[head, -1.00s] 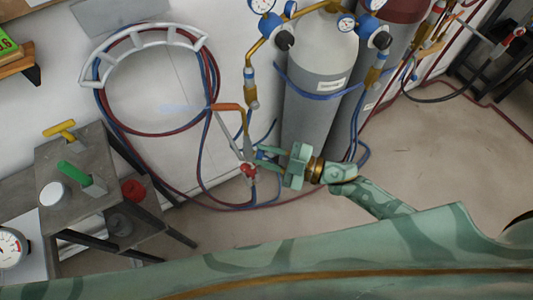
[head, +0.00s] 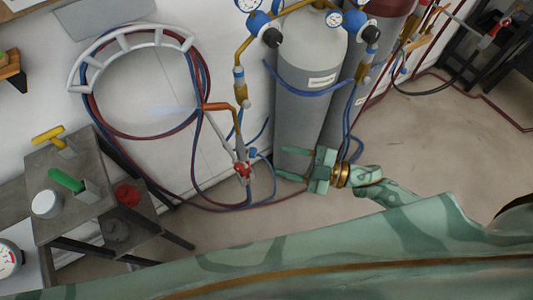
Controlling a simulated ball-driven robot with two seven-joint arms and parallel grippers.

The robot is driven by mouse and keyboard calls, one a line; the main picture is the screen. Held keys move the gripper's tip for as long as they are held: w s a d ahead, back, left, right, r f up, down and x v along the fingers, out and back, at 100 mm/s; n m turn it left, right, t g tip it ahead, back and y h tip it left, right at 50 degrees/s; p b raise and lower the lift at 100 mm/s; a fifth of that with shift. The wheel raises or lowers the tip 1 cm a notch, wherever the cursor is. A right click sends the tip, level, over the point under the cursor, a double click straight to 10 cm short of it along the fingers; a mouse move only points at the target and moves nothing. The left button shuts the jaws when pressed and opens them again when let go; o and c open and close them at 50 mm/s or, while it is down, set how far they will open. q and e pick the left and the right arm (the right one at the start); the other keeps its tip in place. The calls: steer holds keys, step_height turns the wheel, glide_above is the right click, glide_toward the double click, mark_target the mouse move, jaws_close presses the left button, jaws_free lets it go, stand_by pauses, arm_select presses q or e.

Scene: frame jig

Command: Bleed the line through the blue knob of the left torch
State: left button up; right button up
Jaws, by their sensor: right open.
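The left torch (head: 227,134) hangs at an angle in front of the wall, with an orange-brown tip and a silver body. A faint bluish flame shows left of its tip. Its red knob (head: 243,171) is at the lower end, and its small blue knob (head: 252,154) is just above and to the right of that. My right gripper (head: 299,168) is open and empty, to the right of the torch and apart from both knobs, in front of the foot of the grey cylinder. My left gripper is not in view.
A grey gas cylinder (head: 309,105) with gauges stands behind my right gripper, a dark red one (head: 391,6) beyond it. Blue and red hoses (head: 208,80) loop over a wall rack. A metal bench (head: 88,195) stands left. Another torch (head: 484,42) is at upper right.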

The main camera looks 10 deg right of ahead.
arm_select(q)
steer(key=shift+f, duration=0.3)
arm_select(e)
steer(key=v, duration=0.9)
steer(key=shift+w, duration=0.1)
